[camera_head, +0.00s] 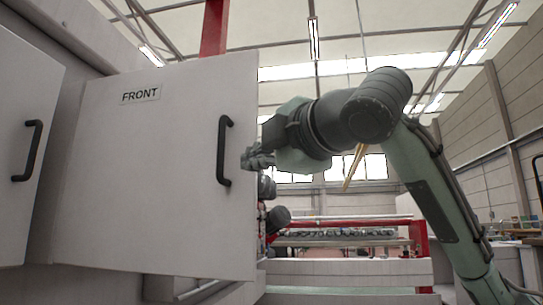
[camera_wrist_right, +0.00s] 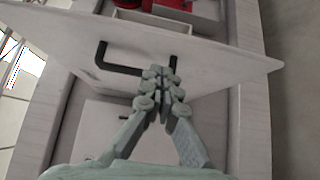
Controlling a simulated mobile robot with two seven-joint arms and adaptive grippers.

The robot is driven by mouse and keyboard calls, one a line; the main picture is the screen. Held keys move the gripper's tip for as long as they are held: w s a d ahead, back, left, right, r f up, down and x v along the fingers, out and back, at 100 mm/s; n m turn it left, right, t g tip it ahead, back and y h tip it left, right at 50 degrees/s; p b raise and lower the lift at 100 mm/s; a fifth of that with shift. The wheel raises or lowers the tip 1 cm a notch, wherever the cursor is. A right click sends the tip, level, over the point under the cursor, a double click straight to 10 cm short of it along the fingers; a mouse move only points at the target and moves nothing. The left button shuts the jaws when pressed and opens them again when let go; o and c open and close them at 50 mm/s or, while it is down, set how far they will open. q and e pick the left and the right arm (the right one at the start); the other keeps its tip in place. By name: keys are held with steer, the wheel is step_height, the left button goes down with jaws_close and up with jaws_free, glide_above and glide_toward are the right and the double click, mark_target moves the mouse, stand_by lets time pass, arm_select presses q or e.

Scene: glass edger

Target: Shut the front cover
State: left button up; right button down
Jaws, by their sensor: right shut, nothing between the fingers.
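The front cover (camera_head: 140,185) is a large white panel with a FRONT label and a black bar handle (camera_head: 222,150) near its right edge. It stands open, swung out at an angle from the machine. In the wrist view the cover (camera_wrist_right: 215,62) slants across the picture, with its handle (camera_wrist_right: 118,70) just beyond the fingers. My right gripper (camera_head: 250,160) is shut and empty, just right of the handle by the cover's free edge. The fingertips also show in the wrist view (camera_wrist_right: 160,80); whether they touch the cover or handle I cannot tell. My left gripper is out of view.
Another white panel (camera_head: 30,90) with a black handle (camera_head: 29,150) stands at the far left. Behind the cover's right edge are dark machine parts (camera_head: 278,218) and a red-framed roller conveyor (camera_head: 345,235). Open space lies right of the cover, around my right arm.

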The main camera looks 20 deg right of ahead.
steer(key=shift+w+d+b, duration=0.2)
steer(key=shift+w+d, duration=0.4)
steer(key=shift+w, duration=0.35)
steer(key=shift+w+d+b, duration=0.15)
steer(key=shift+w+d, duration=0.4)
steer(key=shift+w, duration=0.35)
steer(key=shift+d, duration=0.1)
